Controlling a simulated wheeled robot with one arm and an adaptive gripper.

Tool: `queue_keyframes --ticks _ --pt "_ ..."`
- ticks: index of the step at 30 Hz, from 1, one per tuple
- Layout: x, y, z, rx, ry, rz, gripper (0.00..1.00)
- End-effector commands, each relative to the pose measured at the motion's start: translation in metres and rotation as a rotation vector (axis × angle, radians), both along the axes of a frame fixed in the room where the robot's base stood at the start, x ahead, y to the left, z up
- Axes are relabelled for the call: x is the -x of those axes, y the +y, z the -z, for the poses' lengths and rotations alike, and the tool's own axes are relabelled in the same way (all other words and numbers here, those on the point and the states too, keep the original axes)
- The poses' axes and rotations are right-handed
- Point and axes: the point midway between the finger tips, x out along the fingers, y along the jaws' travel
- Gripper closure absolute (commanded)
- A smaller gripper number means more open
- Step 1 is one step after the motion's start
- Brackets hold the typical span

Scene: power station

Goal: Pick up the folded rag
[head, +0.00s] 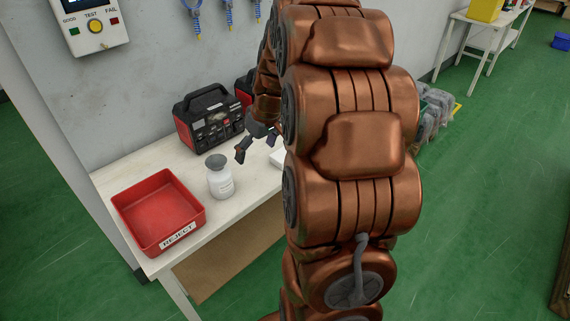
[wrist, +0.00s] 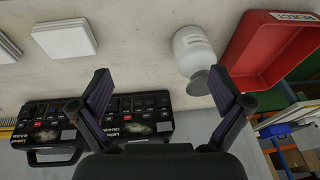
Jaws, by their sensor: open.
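My gripper (head: 256,146) is open and empty above the white table, in front of a black-and-red device. A flat white square item (wrist: 65,38) lies on the table to the left of the fingers. I cannot tell whether either is the folded rag. In the head view a white item (head: 277,158) shows partly, with my arm hiding the rest.
A white jar with a grey top (head: 219,178) stands beside a red reject bin (head: 160,243) on the table (head: 240,205). Black-and-red devices (head: 210,120) stand along the wall. A test panel (head: 92,25) hangs above.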

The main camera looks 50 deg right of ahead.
Motion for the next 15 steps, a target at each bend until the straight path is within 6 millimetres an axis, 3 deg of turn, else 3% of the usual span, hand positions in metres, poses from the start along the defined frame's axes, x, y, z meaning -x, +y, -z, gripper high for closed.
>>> queue_keyframes --ticks 1,6,10,15 --pt "-0.005 -0.026 0.016 0.008 -0.019 0.015 0.00" --pt "-0.016 -0.099 0.040 0.053 -0.085 0.034 0.00" --pt "-0.016 -0.135 0.051 0.080 -0.113 0.044 0.00" --pt "-0.016 -0.153 0.058 0.095 -0.128 0.047 0.00"
